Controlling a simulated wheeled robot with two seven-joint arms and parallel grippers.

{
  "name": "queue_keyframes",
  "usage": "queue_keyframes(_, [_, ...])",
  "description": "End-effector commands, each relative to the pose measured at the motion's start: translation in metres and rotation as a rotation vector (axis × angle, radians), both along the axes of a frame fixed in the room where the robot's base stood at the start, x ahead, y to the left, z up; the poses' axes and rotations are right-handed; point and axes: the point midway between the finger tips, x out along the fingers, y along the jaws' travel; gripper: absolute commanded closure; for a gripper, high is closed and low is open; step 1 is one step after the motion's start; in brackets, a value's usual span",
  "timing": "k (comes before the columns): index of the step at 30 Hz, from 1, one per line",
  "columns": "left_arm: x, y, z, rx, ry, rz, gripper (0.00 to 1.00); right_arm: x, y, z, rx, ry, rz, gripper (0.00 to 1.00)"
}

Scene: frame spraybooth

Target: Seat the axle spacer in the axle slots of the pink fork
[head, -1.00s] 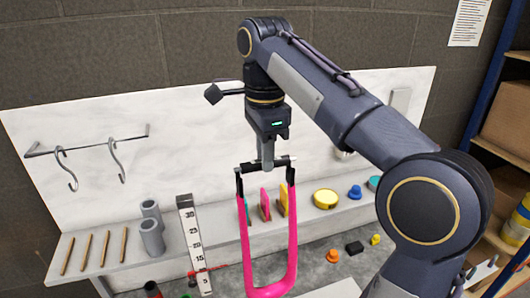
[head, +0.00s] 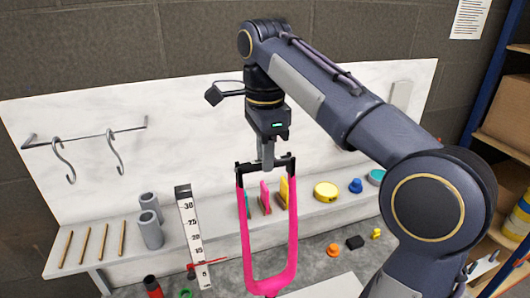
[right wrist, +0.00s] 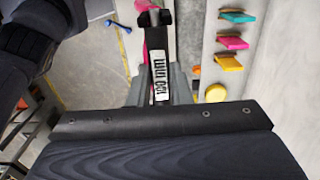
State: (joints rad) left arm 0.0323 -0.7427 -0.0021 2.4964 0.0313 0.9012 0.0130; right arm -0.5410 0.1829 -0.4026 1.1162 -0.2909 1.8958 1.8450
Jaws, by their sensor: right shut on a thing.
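The pink fork (head: 246,235) stands upright in the head view, its two black tips up and its curved end down. The axle spacer (head: 280,163), a dark bar, lies across the top between the two tips. It appears level with them; whether both ends sit in the slots is too small to tell. My right gripper (head: 266,165) points down and is shut on the middle of the spacer. In the right wrist view the spacer (right wrist: 159,52) shows a white "100 mm" label, with part of the pink fork (right wrist: 146,6) behind it. My left gripper is not in view.
A height scale (head: 192,240) with a red pointer stands left of the fork. Grey cylinders (head: 150,230) and wooden rods (head: 84,243) are on the shelf farther left. Coloured plates (head: 265,197) and a yellow disc (head: 326,192) are behind and to the right.

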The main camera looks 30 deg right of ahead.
Motion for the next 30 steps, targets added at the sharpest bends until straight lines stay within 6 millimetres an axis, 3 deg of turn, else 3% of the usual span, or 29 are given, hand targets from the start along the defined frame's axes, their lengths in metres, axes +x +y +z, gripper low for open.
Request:
queue_keyframes(1, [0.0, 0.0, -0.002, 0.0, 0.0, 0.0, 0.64, 0.0, 0.0, -0.002, 0.0, 0.0, 0.0, 1.0])
queue_keyframes(2, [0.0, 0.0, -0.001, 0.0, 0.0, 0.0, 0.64, 0.0, 0.0, -0.001, 0.0, 0.0, 0.0, 0.78])
queue_keyframes(7, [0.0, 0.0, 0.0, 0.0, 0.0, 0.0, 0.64, 0.0, 0.0, -0.001, 0.0, -0.001, 0.0, 0.56])
queue_keyframes(17, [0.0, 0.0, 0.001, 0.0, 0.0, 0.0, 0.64, 0.001, 0.0, 0.004, 0.0, -0.002, 0.0, 0.56])
queue_keyframes(22, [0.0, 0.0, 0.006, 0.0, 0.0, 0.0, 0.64, 0.001, 0.0, 0.03, 0.0, -0.004, -0.002, 0.56])
queue_keyframes(27, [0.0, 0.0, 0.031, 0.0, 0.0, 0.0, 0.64, 0.0, 0.0, 0.065, 0.0, -0.002, 0.0, 0.56])
queue_keyframes(30, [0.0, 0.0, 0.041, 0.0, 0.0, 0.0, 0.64, 0.0, 0.0, 0.074, 0.0, -0.001, 0.0, 0.56])
